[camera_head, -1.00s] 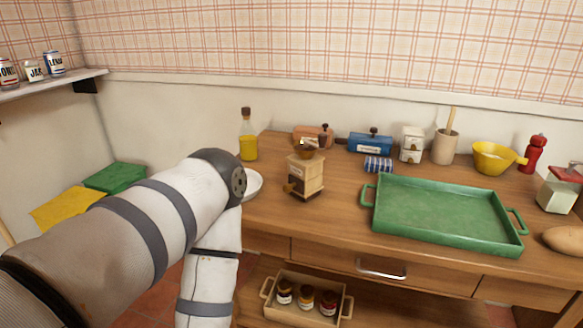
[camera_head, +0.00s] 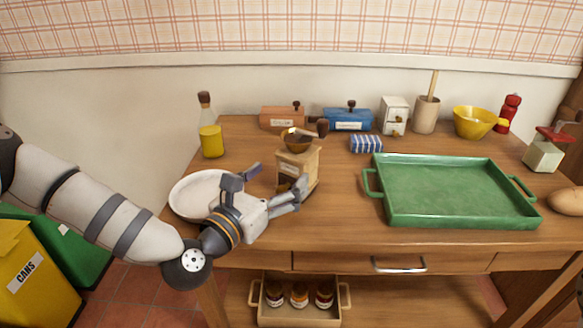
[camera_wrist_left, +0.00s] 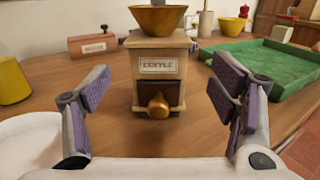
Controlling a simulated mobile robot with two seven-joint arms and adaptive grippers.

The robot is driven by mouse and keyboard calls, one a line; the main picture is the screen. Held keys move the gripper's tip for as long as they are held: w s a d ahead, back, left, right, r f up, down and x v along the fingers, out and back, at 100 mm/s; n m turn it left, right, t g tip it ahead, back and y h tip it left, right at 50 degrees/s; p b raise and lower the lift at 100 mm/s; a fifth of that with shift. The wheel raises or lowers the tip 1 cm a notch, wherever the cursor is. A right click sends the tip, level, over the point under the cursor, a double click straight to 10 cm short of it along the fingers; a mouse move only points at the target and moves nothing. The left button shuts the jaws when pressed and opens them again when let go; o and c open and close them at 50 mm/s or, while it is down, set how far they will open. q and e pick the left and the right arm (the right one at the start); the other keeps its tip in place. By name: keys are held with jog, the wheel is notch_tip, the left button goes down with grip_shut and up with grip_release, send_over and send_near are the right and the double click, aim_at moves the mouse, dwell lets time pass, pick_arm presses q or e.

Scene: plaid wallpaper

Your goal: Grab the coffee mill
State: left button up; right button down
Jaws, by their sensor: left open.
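The coffee mill (camera_head: 297,170) is a wooden box with a bronze bowl on top and a crank with a dark knob. It stands upright on the wooden table, left of the green tray. In the left wrist view the mill (camera_wrist_left: 158,65) is centred, with its label and round drawer knob facing me. My left gripper (camera_head: 277,184) is open just in front of the mill, at its lower left. In the left wrist view the purple-padded fingers (camera_wrist_left: 158,92) stand apart on either side of the mill, with gaps to it. My right gripper is not in view.
A white plate (camera_head: 187,195) lies beside and partly behind my left gripper. An oil bottle (camera_head: 211,135) stands behind it. The green tray (camera_head: 400,219) is right of the mill. Orange (camera_head: 281,119) and blue (camera_head: 346,121) boxes stand behind. Bare table lies between mill and tray.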

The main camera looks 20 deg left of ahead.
aim_at(298, 159)
pick_arm(q)
jog(key=x, duration=0.8)
jog(key=shift+w+f, duration=0.25)
jog(key=shift+w, duration=0.05)
jog(key=shift+a, duration=0.1)
jog(key=shift+c, duration=0.5)
jog(key=c, duration=1.4)
jog(key=shift+r, duration=0.1)
jog(key=shift+c, duration=0.5)
